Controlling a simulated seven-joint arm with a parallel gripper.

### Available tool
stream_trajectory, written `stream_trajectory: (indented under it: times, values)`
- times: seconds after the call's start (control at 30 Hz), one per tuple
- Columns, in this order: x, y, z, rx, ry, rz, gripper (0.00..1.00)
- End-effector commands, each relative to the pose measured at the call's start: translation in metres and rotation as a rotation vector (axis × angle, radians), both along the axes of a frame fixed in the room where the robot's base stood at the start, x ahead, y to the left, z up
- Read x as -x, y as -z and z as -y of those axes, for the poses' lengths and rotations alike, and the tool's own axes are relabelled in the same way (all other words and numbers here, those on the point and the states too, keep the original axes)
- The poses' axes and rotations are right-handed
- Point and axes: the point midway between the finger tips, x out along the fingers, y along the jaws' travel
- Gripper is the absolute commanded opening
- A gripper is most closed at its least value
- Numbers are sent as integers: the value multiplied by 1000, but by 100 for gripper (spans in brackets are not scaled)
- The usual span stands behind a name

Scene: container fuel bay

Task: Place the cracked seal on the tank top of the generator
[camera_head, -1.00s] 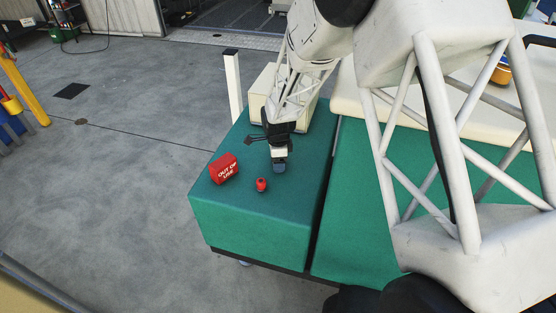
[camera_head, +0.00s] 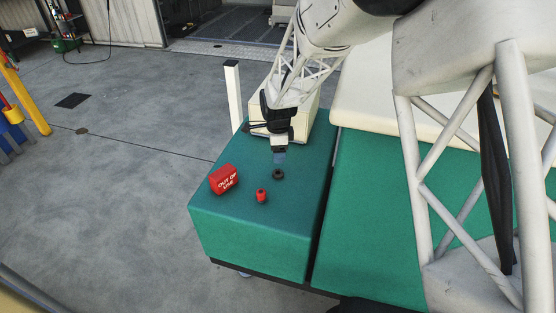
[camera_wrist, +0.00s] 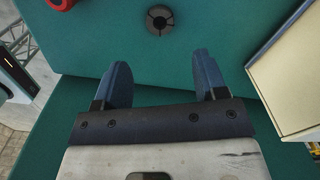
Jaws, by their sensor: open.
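The seal, a small black ring (camera_head: 277,174), lies flat on the green top of a box-shaped unit (camera_head: 300,190), apparently the generator. In the wrist view the ring (camera_wrist: 159,19) shows dark lines across it, ahead of my fingertips. My gripper (camera_head: 279,158) is open and empty, with clear space between its blue fingers in the wrist view (camera_wrist: 163,75). It hangs above the green top, just behind the ring and apart from it.
A small red cap-like piece (camera_head: 262,196) stands in front of the ring. A red "OUT OF USE" block (camera_head: 223,180) sits to the left. A cream box (camera_head: 305,112) stands behind my gripper. A gap separates a second green surface (camera_head: 390,210) at the right.

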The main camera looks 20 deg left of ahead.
Motion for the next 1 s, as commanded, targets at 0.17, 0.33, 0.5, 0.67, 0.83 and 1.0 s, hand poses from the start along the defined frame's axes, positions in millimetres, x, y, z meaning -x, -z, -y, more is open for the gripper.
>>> stream_trajectory:
  times: [0.17, 0.33, 0.5, 0.67, 0.83, 1.0]
  values:
    - [0, -19, 0, 0, 0, 0, 66]
    - [0, -27, 0, 0, 0, 0, 66]
    - [0, -28, 0, 0, 0, 0, 66]
    - [0, -28, 0, 0, 0, 0, 66]
    - [0, -28, 0, 0, 0, 0, 66]
    - [0, -28, 0, 0, 0, 0, 66]
